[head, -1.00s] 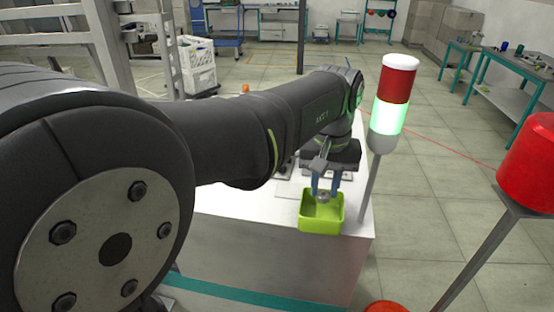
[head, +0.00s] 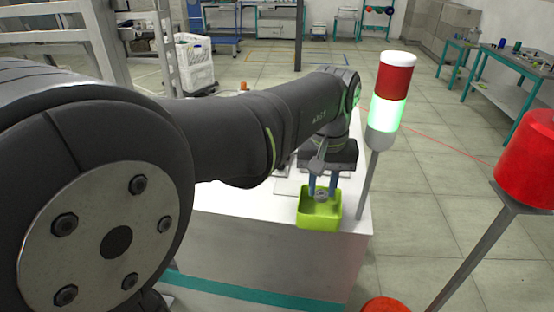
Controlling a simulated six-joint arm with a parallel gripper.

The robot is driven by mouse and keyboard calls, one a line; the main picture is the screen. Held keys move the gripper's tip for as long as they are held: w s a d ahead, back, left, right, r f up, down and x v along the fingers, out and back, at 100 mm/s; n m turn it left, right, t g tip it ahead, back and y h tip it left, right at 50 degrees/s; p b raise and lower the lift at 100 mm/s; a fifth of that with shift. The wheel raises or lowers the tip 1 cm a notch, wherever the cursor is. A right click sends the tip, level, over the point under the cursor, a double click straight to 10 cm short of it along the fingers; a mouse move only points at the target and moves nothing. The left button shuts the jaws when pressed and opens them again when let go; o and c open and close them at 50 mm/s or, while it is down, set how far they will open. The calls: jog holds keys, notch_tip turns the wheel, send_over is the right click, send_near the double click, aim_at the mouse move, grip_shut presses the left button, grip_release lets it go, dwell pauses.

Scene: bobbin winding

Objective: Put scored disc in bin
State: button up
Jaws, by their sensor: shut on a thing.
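My gripper (head: 321,190) points down over the yellow-green bin (head: 318,221) at the front right corner of the white table. Its two blue fingers are shut on a small grey disc (head: 321,196), which is held at the bin's opening, near the rim's height. Scoring on the disc is too small to make out. The bin is open at the top and its visible inside looks empty.
A signal tower (head: 389,100) with a red top and lit green band stands just right of the bin. A red button (head: 528,160) on a post is farther right. Flat grey plates (head: 292,186) lie behind the bin, partly hidden by my arm.

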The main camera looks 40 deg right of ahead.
jog(key=shift+f, duration=0.5)
dwell(0.4)
jog(key=o, duration=0.8)
jog(key=shift+o, duration=0.2)
jog(key=shift+r, duration=0.1)
jog(key=shift+r, duration=3.4)
